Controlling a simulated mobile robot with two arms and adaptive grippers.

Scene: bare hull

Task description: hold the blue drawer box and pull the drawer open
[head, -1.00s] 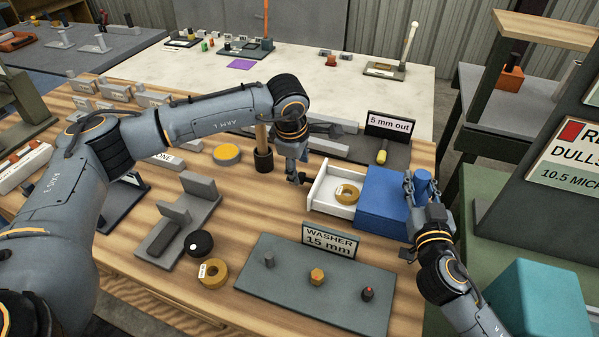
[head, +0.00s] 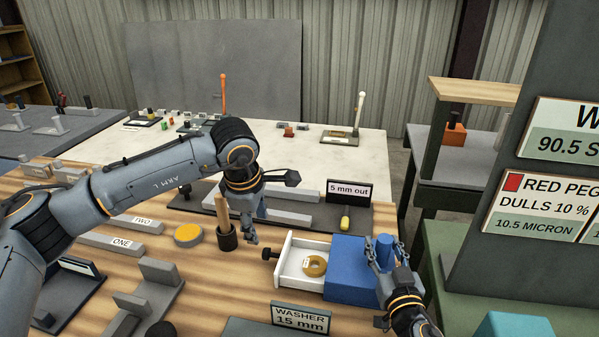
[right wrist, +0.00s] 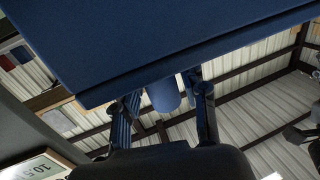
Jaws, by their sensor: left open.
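The blue drawer box (head: 352,270) stands on the wooden bench in the head view. Its white drawer (head: 290,278) sticks out to the left, with a brass-coloured ring (head: 315,266) inside. A dark knob (head: 269,253) is on the drawer's front. My left gripper (head: 251,238) is open and empty, just left of and above the knob, apart from it. My right gripper (head: 387,257) has its fingers on both sides of the blue post (head: 384,241) at the box's right end. The right wrist view shows the post (right wrist: 163,94) between the fingers, under the box.
A dark cup with a wooden handle (head: 226,238) and a yellow-topped disc (head: 188,235) stand left of my left gripper. The "WASHER 15 mm" sign (head: 300,318) is in front of the drawer. The "5 mm out" sign (head: 349,191) and a yellow-handled object (head: 346,219) are behind the box.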

